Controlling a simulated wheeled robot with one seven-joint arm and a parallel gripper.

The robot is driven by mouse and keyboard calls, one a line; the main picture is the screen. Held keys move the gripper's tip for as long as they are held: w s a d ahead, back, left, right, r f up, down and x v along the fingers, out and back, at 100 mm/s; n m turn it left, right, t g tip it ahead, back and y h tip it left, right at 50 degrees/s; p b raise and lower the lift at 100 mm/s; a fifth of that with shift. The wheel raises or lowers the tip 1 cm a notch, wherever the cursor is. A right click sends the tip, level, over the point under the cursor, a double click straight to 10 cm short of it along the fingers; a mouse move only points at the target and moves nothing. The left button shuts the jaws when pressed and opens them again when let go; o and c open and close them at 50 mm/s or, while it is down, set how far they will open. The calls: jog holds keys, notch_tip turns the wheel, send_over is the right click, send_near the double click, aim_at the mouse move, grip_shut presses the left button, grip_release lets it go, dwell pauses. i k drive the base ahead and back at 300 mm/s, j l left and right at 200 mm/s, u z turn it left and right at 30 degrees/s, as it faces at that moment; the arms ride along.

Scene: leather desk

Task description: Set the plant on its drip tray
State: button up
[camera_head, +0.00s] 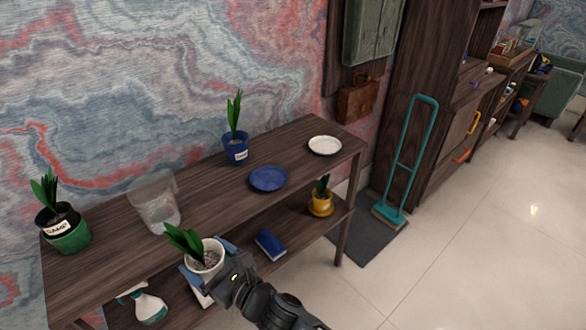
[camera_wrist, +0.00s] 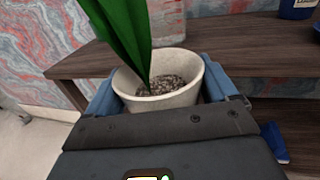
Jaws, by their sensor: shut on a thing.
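A plant in a white pot (camera_head: 205,262) is held in my gripper (camera_head: 207,256), whose blue fingers close on both sides of the pot. The pot is roughly upright at the front edge of the shelf's top board. In the wrist view the white pot (camera_wrist: 160,99) shows gravel and one green leaf between the fingers. Two saucers lie empty on the top board: a blue saucer (camera_head: 268,179) in the middle and a white saucer (camera_head: 324,146) at the right end. The pot's underside is hidden.
On the top board (camera_head: 205,187) stand a labelled blue pot (camera_head: 236,152), a clear vessel (camera_head: 158,205) and a black-and-green pot (camera_head: 70,238). Below are a yellow pot (camera_head: 321,205), a blue item (camera_head: 270,243) and a spray bottle (camera_head: 148,304). The board around the saucers is clear.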

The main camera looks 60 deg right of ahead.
aim_at(324, 145)
jog(key=u, duration=0.5)
jog(key=l+u, duration=0.1)
jog(key=u, duration=1.85)
jog(key=k+u, duration=0.1)
jog(key=u, duration=0.4)
jog(key=k+u, duration=0.15)
jog(key=k, duration=1.35)
jog(key=k+z, duration=0.2)
jog(key=k, duration=0.2)
jog(key=k+l+z, duration=0.15)
jog(key=k, duration=0.2)
jog(key=k+l+z, duration=0.2)
jog(key=k, duration=0.15)
